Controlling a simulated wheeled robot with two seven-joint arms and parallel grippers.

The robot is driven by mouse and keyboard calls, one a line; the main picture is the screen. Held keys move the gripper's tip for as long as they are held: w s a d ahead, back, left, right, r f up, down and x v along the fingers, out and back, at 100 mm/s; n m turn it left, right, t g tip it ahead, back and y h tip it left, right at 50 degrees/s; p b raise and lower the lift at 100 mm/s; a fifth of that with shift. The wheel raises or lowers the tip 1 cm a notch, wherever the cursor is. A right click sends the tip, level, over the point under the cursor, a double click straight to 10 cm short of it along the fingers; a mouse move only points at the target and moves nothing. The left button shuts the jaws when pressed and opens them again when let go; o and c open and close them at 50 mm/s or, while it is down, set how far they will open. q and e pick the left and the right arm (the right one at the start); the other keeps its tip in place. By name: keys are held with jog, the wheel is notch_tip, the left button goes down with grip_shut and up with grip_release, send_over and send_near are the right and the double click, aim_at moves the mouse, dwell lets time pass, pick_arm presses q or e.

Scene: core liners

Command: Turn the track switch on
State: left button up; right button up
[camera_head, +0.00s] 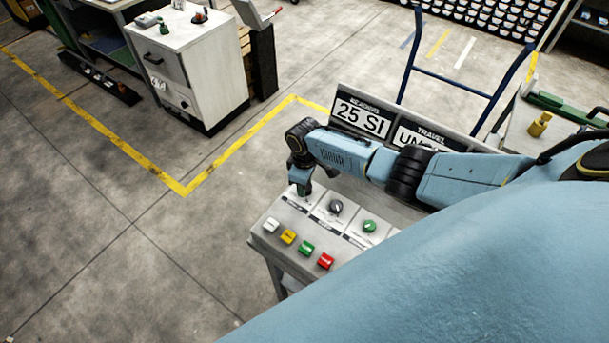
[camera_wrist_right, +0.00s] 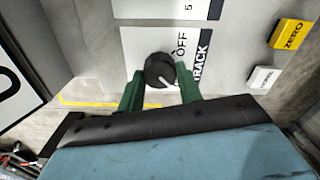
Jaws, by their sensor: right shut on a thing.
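The track switch is a round black knob (camera_wrist_right: 160,70) with a white pointer line, on a white plate labelled TRACK (camera_wrist_right: 200,58). The word OFF is printed beside the knob. The pointer slants toward the lower right in the right wrist view, away from OFF. My right gripper (camera_wrist_right: 159,88) has its green fingers on both sides of the knob and is shut on it. In the head view, my right gripper (camera_head: 302,188) reaches down onto the panel's far left corner and covers the knob there. My left gripper is not in view.
The grey panel (camera_head: 260,243) also carries a grey knob (camera_head: 336,207), a green knob (camera_head: 370,226), and white, yellow (camera_head: 289,237), green and red (camera_head: 326,261) buttons. A display sign (camera_head: 362,118) reading 25 SI stands behind. Open floor lies to the left.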

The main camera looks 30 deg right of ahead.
jog(key=o, duration=1)
jog(key=shift+r, duration=0.15)
notch_tip(320, 180, up, 13)
jog(key=p, duration=0.1)
